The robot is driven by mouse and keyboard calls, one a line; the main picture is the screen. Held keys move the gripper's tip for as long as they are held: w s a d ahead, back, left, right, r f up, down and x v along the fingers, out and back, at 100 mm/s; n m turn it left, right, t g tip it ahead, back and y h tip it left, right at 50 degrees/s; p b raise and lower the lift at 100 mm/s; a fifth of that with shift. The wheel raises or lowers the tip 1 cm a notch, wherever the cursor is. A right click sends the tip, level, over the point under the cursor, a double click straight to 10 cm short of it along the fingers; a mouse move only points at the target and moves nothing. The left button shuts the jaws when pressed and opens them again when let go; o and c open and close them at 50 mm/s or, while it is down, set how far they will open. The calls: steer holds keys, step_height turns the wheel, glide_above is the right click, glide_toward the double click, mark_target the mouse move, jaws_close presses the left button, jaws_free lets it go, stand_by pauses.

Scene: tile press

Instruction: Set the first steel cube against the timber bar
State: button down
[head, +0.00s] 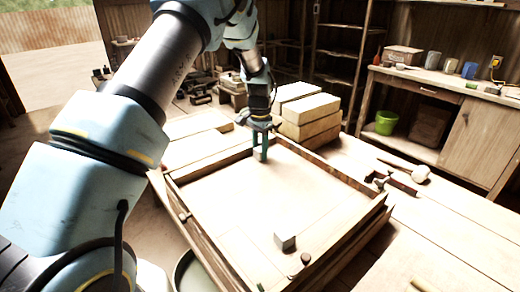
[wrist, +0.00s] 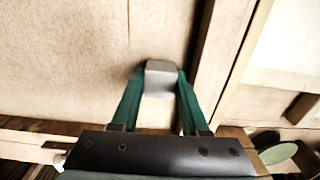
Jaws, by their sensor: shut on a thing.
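My gripper (head: 261,152) is over the far part of the shallow wooden frame in the head view, pointing down. Its green fingers are shut on a small grey steel cube (wrist: 160,66), which shows between the fingertips in the wrist view. The cube is at or just above the pale panel; I cannot tell whether it touches. A second grey cube (head: 284,241) sits on the near part of the panel.
The frame's wooden wall (head: 325,167) surrounds the panel. Pale blocks (head: 308,118) are stacked behind it. A mallet (head: 418,174) and a red clamp-like tool (head: 400,186) lie to the right. A dark round knob (head: 306,258) is near the front corner. The middle of the panel is clear.

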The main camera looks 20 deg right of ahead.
mark_target(260, 149)
steer(key=c, duration=0.7)
jaws_free()
steer(key=shift+f, duration=0.15)
step_height(260, 149, up, 12)
steer(key=b, duration=0.3)
steer(key=s+a+r+n, duration=0.15)
steer(key=a+n, duration=0.45)
steer(key=a, duration=1.2)
steer(key=s+a+f+n, duration=0.1)
steer(key=s+a+n, duration=0.1)
steer(key=s+a, duration=0.3)
steer(key=s+a+f+n+t, duration=0.1)
steer(key=s+a+n, duration=0.2)
steer(key=s+a, duration=0.2)
steer(key=s+a+f+n, duration=0.1)
steer(key=s+a+n, duration=0.1)
steer(key=s+a, duration=0.3)
steer(key=shift+s+a+n+t, duration=0.15)
steer(key=shift+a+n+t, duration=0.15)
steer(key=shift+a, duration=1.45)
